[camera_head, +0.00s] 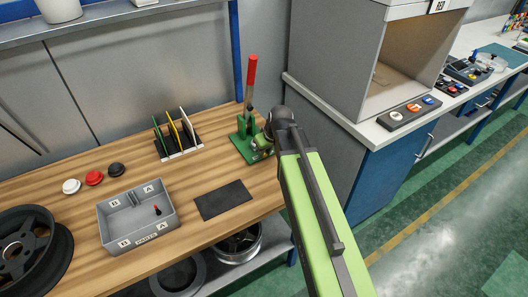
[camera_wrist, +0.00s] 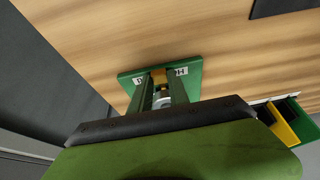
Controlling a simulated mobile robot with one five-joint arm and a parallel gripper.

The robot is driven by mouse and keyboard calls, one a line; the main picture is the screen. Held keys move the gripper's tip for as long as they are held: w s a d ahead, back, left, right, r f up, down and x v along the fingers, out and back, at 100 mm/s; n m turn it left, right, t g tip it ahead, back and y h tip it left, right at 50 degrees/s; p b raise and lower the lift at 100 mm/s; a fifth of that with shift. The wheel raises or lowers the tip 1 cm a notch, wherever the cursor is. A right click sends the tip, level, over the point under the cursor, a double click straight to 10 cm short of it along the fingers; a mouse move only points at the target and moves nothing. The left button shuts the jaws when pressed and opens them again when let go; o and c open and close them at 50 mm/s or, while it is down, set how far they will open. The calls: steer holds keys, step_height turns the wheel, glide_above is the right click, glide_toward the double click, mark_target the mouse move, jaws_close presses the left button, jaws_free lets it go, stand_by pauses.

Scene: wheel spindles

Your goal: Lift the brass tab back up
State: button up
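A small brass-coloured piece, likely the brass tab (camera_wrist: 158,76), shows in the wrist view at a green base plate (camera_wrist: 192,85) with white lettered labels. I cannot tell whether it is up or down. In the head view the green press (camera_head: 243,146) with a tall red-handled lever (camera_head: 251,73) stands at the bench's right end. My gripper (camera_head: 263,142) is close beside the press's right side; contact is unclear. In the wrist view two green uprights and a pale round part (camera_wrist: 162,102) show beyond a black bar. My fingertips cannot be made out clearly.
A rack with coloured plates (camera_head: 178,138) stands left of the press. A dark mat (camera_head: 222,200) and a grey parts tray (camera_head: 138,236) lie nearer the front. White, red and black knobs and a wheel are farther left. A grey cabinet (camera_head: 345,60) stands to the right.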

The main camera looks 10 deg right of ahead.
jaws_close()
stand_by(0.9)
steer(key=shift+r+p, duration=0.7)
steer(key=shift+p, duration=0.05)
steer(key=shift+f, duration=0.15)
steer(key=o, duration=0.8)
jaws_free()
steer(key=p+v, duration=1.5)
steer(key=v, duration=0.2)
steer(key=shift+s+r+p, duration=0.1)
steer(key=shift+r+p, duration=0.15)
steer(key=shift+p, duration=0.15)
